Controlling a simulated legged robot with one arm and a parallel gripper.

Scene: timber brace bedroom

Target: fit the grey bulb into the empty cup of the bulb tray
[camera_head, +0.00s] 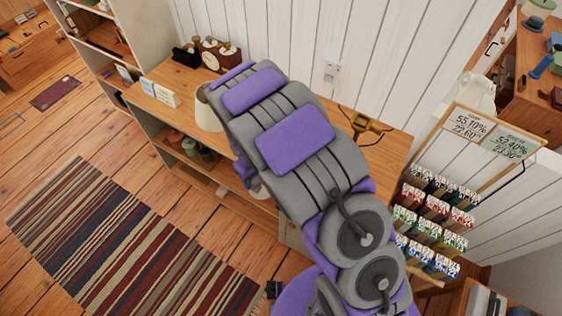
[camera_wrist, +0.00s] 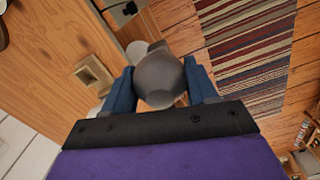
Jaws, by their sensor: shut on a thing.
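In the wrist view the grey bulb (camera_wrist: 160,80) is a round, dull grey ball between the two blue fingers of my gripper (camera_wrist: 161,88). The fingers are shut on its sides. A small square wooden piece with a recess (camera_wrist: 93,73) sits on the wooden top to the left of the gripper, apart from the bulb. I cannot tell whether it is part of the bulb tray. Pale shapes lie partly hidden behind the bulb and left finger. In the head view my arm hides the gripper and much of the shelf unit's middle.
A low wooden shelf unit (camera_head: 180,78) stands along the white plank wall, with a clock (camera_head: 222,56), a pale lampshade (camera_head: 207,112) and a brown wooden item (camera_head: 365,126) on top. A rack of colourful packets (camera_head: 432,220) stands at right. A striped rug (camera_head: 125,245) covers open floor.

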